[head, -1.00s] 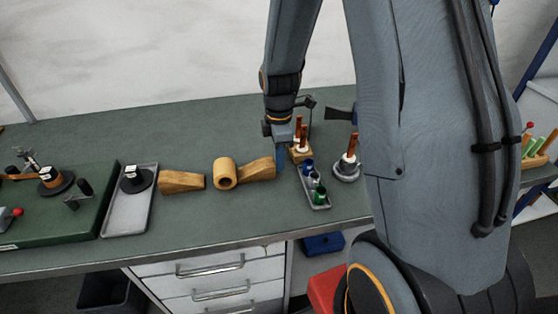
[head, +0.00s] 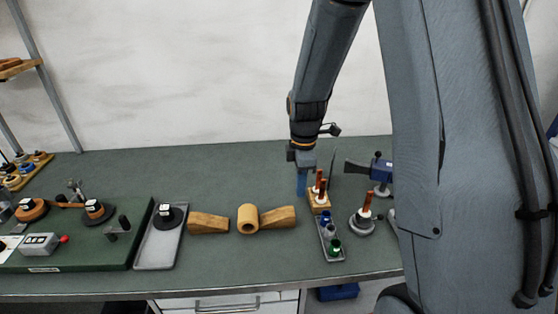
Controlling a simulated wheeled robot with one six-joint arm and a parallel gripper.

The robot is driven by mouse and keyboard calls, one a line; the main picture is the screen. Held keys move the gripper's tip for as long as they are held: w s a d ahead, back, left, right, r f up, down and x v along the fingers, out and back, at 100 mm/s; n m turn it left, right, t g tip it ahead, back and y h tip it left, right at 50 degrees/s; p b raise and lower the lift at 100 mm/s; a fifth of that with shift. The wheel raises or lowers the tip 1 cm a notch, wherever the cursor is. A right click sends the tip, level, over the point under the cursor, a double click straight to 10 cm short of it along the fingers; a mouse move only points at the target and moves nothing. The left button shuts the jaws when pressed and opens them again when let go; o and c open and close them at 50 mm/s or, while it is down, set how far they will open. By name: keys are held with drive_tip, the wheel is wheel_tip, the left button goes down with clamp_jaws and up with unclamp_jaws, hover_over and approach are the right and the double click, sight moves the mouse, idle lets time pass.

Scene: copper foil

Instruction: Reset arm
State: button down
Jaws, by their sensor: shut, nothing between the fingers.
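My gripper (head: 301,184) points down above the green workbench (head: 230,270), right of the middle in the head view. It is shut and holds nothing. It is just left of a wooden block (head: 319,202) with upright brown-handled pieces. My arm comes down to it from the top of the picture. Whether the fingertips touch the bench or the block cannot be told.
A wooden wedge (head: 280,217), a wooden roll (head: 247,219) and another wedge (head: 208,223) lie to the left. A small tray of bottles (head: 329,236) and a round grey stand (head: 362,222) are close by. A grey tray (head: 155,250) lies farther left. The back is clear.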

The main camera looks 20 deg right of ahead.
drive_tip(key=s+a+f+m+t+b, duration=0.1)
drive_tip(key=s+a+m+b, duration=0.2)
drive_tip(key=s+m+b, duration=0.6)
drive_tip(key=s+m, duration=0.4)
drive_tip(key=m, duration=0.3)
drive_tip(key=shift+f, duration=0.3)
